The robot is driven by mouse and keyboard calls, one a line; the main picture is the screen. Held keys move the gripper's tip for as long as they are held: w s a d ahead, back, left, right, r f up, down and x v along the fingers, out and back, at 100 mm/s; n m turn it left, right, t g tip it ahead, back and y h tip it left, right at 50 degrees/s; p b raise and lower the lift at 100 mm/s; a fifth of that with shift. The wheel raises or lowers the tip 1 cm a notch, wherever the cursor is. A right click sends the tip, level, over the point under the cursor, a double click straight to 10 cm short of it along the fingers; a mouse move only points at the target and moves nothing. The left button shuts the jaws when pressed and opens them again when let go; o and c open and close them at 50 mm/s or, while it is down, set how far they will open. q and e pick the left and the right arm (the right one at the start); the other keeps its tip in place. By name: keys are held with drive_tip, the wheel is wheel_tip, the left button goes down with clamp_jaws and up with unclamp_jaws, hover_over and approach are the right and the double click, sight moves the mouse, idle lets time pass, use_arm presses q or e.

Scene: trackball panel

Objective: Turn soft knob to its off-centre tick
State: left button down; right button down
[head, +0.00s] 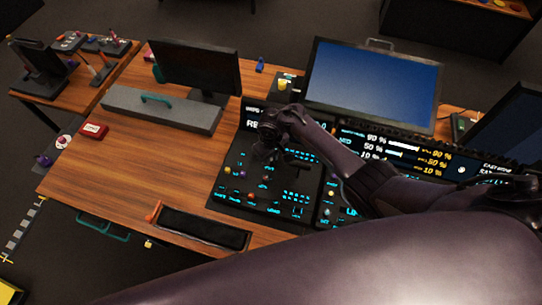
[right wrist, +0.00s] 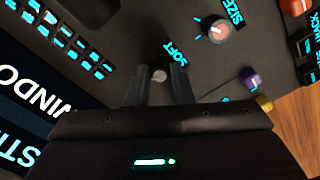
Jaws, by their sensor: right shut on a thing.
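The soft knob (right wrist: 159,76) shows in the right wrist view as a small grey-topped knob beside the cyan SOFT label. My right gripper (right wrist: 158,74) has one dark finger on each side of it and is shut on it. The knob's sides are hidden by the fingers, and I cannot make out its pointer or ticks. In the head view my right gripper (head: 266,151) reaches down over the upper part of the dark control panel (head: 222,187), and the knob is hidden there. My left gripper is not in view.
In the right wrist view, the size knob (right wrist: 217,29) stands close by at the upper right, with a purple knob (right wrist: 250,79) and a yellow knob (right wrist: 264,103) further right. In the head view, a large monitor (head: 372,83) stands behind the panel. The wooden desk (head: 150,165) is mostly clear to the left.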

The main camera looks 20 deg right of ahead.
drive_tip(key=n, duration=0.6)
drive_tip(key=shift+n, duration=0.3)
drive_tip(key=n, duration=0.3)
drive_tip(key=shift+b, duration=0.4)
drive_tip(key=shift+n+b, duration=0.3)
drive_tip(key=shift+n, duration=1.3)
drive_tip(key=c, duration=1.3)
unclamp_jaws()
